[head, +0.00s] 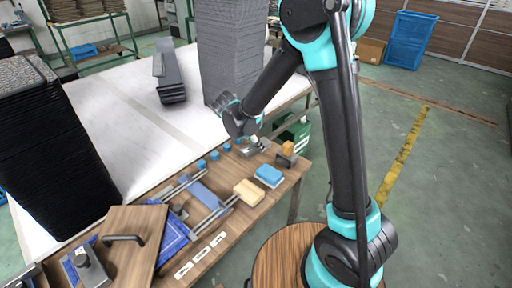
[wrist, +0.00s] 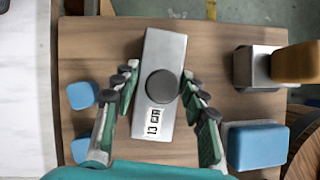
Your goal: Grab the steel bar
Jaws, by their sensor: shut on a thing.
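The steel bar (wrist: 165,50) is a flat silver-grey block with a dark round knob (wrist: 162,86) on top and a label with dark marks near its lower end. In the wrist view it lies in the middle, slightly tilted, over the wooden bench. My gripper (wrist: 158,84) has its fingers against the bar's two long sides, shut on it. In the head view the bar (head: 262,145) shows at the bench's far end, partly hidden by my wrist. I cannot tell whether it touches the bench.
A steel block with an orange-brown block (wrist: 297,62) and a blue-topped block (wrist: 256,147) stand to the right. Small blue blocks (wrist: 82,95) lie to the left. A framed rail fixture, a beige block (head: 248,192) and a handled wooden panel (head: 120,240) occupy the nearer bench.

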